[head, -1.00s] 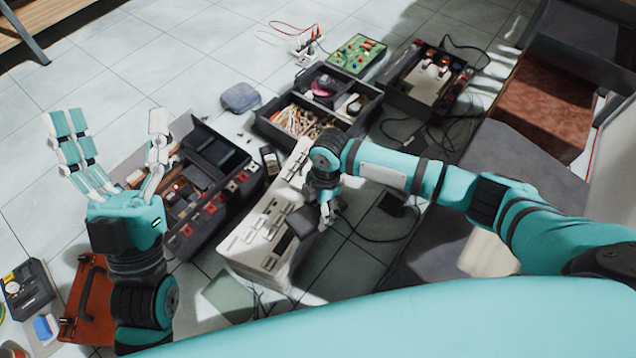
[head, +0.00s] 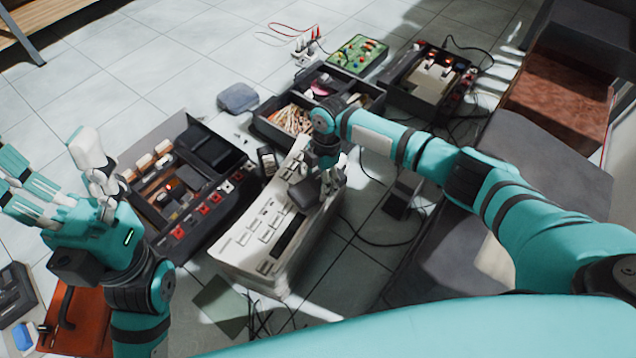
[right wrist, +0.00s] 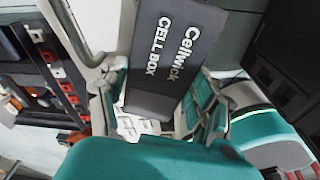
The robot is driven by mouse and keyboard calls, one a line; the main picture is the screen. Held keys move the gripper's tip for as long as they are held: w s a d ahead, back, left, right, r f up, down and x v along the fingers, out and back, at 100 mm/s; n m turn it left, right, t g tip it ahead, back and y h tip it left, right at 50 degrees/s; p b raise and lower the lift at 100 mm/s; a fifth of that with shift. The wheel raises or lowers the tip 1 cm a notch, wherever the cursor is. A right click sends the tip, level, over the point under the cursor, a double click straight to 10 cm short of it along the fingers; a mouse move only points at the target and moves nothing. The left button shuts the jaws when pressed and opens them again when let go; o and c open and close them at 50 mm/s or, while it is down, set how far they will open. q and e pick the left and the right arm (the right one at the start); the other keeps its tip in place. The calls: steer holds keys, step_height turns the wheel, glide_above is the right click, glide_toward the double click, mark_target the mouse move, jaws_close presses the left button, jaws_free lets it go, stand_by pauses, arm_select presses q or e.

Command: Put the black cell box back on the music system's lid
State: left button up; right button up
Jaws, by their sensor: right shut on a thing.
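The music system (head: 262,250) is a cream, box-like unit on the tiled floor, its lid with pale keys and a dark slot facing up. My right gripper (head: 328,185) is over its right part. It is shut on the black cell box (head: 303,193), which reads "Cellwick CELL BOX" in the right wrist view (right wrist: 172,58). The box is at or just above the lid; I cannot tell if it touches. My left gripper (head: 55,185) is open and empty, with fingers spread, at the left of the head view.
A dark tool case (head: 190,240) stands left of the music system. A compartment tray (head: 262,128) with wires and another open device (head: 420,105) are behind. A grey pouch (head: 238,98) and orange case (head: 82,325) lie on the floor. Black cables lie to the right.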

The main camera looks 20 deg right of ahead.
steer(key=shift+r, duration=0.15)
steer(key=o, duration=1.6)
steer(key=shift+o, duration=0.2)
